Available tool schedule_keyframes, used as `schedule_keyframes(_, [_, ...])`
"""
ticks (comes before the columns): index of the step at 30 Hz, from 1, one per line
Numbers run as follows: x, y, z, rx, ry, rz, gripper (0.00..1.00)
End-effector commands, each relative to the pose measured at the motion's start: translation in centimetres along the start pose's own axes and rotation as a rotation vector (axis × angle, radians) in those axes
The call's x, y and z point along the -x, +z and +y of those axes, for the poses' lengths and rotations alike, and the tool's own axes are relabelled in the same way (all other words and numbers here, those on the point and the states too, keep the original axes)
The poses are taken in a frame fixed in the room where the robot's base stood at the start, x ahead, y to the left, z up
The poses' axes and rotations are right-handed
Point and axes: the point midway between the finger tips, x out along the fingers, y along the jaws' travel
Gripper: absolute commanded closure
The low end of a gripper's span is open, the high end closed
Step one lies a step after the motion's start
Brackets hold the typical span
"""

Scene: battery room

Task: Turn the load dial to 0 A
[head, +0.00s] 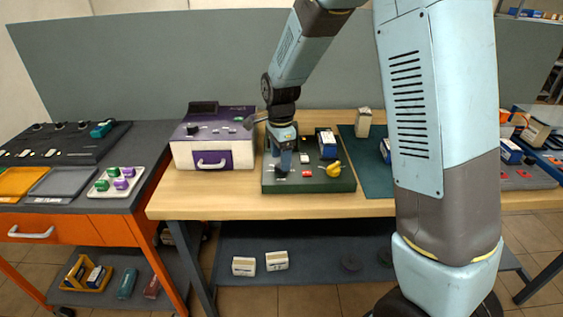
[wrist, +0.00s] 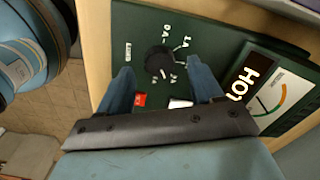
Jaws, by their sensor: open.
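The load dial (wrist: 160,62) is a round black knob on a dark green panel (wrist: 139,20), which also shows in the head view (head: 310,187). In the wrist view "0 A" and "1 A" are printed around it, with another mark partly legible below right and "LOAD" to its left. I cannot tell for sure which mark it points to. My gripper (wrist: 160,69) is open, with one blue finger on each side of the dial; contact cannot be told. In the head view my gripper (head: 284,162) is over the panel's left part and hides the dial.
A red button (wrist: 140,99) and a white one (wrist: 180,103) lie close to the fingers. A yellow knob (head: 333,169) is on the panel's right. A purple-and-white box (head: 212,155) stands left of the panel.

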Motion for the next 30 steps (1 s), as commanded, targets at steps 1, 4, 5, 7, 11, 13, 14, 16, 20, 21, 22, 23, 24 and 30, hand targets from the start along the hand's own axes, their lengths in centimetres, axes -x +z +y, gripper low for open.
schedule_keyframes(1, [1.0, 0.0, -0.1, 0.0, -0.005, 0.0, 0.35])
schedule_keyframes(4, [3.0, 0.0, -0.1, 0.0, -0.004, -0.001, 0.35])
schedule_keyframes(5, [3.6, 0.0, -0.1, 0.0, -0.005, -0.001, 0.35])
schedule_keyframes(7, [5.1, 0.0, -0.1, 0.001, -0.005, -0.001, 0.35])
schedule_keyframes(11, [7.5, 0.0, -0.1, 0.002, -0.004, 0.0, 0.35])
schedule_keyframes(13, [8.6, 0.0, -0.1, 0.002, -0.003, 0.0, 0.35])
schedule_keyframes(14, [9.0, 0.0, 0.0, 0.002, -0.003, 0.0, 0.35])
schedule_keyframes(16, [9.9, 0.0, -0.1, 0.002, -0.002, 0.0, 0.35])
schedule_keyframes(20, [10.9, 0.1, 0.0, 0.001, 0.0, 0.0, 0.35])
schedule_keyframes(21, [11.1, 0.0, 0.0, 0.001, 0.0, 0.0, 0.35])
schedule_keyframes(22, [11.2, 0.1, 0.0, 0.001, 0.0, 0.0, 0.35])
schedule_keyframes(23, [11.2, 0.1, 0.0, 0.001, 0.0, 0.0, 0.35])
schedule_keyframes(24, [11.3, 0.1, 0.0, 0.001, 0.0, 0.0, 0.35])
schedule_keyframes(30, [11.3, 0.1, 0.0, 0.001, 0.0, 0.0, 0.35])
